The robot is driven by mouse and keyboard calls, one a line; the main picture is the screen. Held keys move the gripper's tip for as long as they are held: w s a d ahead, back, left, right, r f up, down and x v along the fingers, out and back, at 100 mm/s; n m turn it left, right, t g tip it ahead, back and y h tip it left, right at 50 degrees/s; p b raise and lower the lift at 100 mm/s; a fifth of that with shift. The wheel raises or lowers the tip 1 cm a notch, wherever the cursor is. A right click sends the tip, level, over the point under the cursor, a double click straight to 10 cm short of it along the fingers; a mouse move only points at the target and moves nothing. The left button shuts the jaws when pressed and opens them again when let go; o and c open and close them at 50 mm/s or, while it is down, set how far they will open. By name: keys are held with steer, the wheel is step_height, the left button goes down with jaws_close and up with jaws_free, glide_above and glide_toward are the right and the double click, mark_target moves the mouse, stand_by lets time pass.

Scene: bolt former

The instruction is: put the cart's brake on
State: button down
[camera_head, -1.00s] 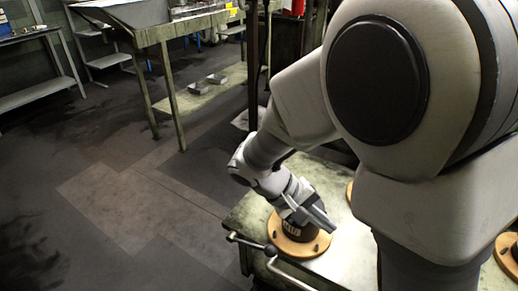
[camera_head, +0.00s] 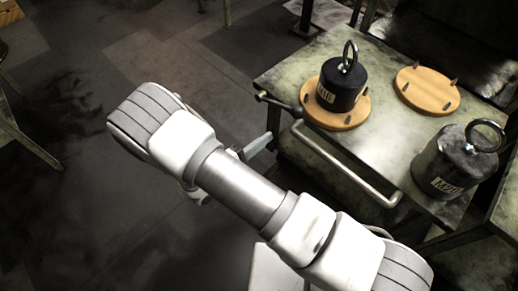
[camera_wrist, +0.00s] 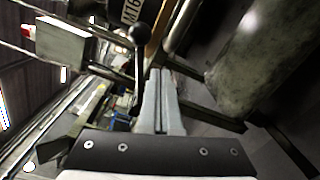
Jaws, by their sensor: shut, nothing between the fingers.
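The cart (camera_head: 385,150) has a worn grey-green top and a bent metal push handle (camera_head: 345,165) along its near side. A lever with a black ball knob (camera_head: 262,96) sticks out at the cart's left corner, by the handle's end. In the wrist view the knob (camera_wrist: 138,33) and its dark rod show just ahead and left of the fingertips. My gripper (camera_head: 262,143) is shut and empty, beside the cart's left end and below the knob in the picture. Its closed fingers (camera_wrist: 160,95) point toward the lever; I cannot tell whether they touch it.
A black labelled weight (camera_head: 341,85) with a ring stands on a wooden disc (camera_head: 340,113). Another black weight (camera_head: 455,165) stands at the cart's near right. Dark floor (camera_head: 200,60) is open to the left.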

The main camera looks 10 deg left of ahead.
mark_target(284, 108)
steer(key=x, duration=1.1)
steer(key=r+p, duration=0.2)
steer(key=w+a+r+p, duration=0.1)
steer(key=r+p, duration=0.1)
steer(key=a+r+p, duration=0.1)
steer(key=r+p, duration=0.1)
steer(key=r, duration=0.1)
steer(key=shift+w+a, duration=0.15)
steer(key=shift+w, duration=0.15)
steer(key=w+a+r, duration=0.3)
steer(key=a, duration=0.1)
steer(key=b+v, duration=0.1)
steer(key=v, duration=0.9)
steer(key=shift+a+r, duration=0.15)
steer(key=shift+r, duration=0.25)
steer(key=shift+w, duration=0.1)
